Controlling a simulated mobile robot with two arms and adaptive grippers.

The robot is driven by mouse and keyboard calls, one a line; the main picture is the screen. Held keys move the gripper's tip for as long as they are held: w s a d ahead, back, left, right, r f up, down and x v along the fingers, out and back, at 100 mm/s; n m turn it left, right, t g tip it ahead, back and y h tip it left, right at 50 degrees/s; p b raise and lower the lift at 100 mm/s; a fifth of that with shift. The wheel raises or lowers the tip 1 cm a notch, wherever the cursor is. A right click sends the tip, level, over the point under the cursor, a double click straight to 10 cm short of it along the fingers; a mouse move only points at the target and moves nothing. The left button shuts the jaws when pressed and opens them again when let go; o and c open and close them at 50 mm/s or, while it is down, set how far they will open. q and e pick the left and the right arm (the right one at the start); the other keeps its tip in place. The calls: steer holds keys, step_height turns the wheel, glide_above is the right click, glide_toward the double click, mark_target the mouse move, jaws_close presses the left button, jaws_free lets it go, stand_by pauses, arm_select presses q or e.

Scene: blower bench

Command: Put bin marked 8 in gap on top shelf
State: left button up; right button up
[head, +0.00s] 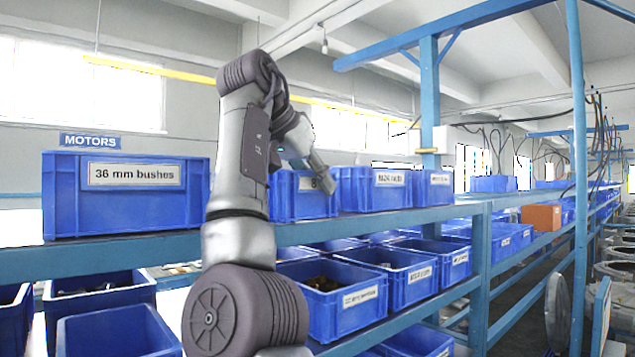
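A blue bin with a white label reading 8 (300,205) is at the top shelf (400,217), just left of a blue bin with a white label (362,197). My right gripper (325,174) is at the upper front of the bin marked 8 and covers part of its label. Its fingers are too small and overlapped to show whether they grip the rim. My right arm hides the shelf between this bin and the "36 mm bushes" bin (125,208), so any gap there is hidden. My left gripper is not in view.
Another blue bin (433,188) stands further right on the top shelf. Several blue bins with parts, one at the front (335,312), fill the lower shelf. A blue upright post (430,110) rises behind the rack. A cardboard box (541,217) sits farther along.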

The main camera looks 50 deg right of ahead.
steer(key=shift+o, duration=0.8)
steer(key=shift+a+r, duration=0.1)
steer(key=shift+a, duration=0.05)
steer(key=v, duration=0.7)
steer(key=shift+s+a+r, duration=0.1)
steer(key=shift+s+a, duration=0.05)
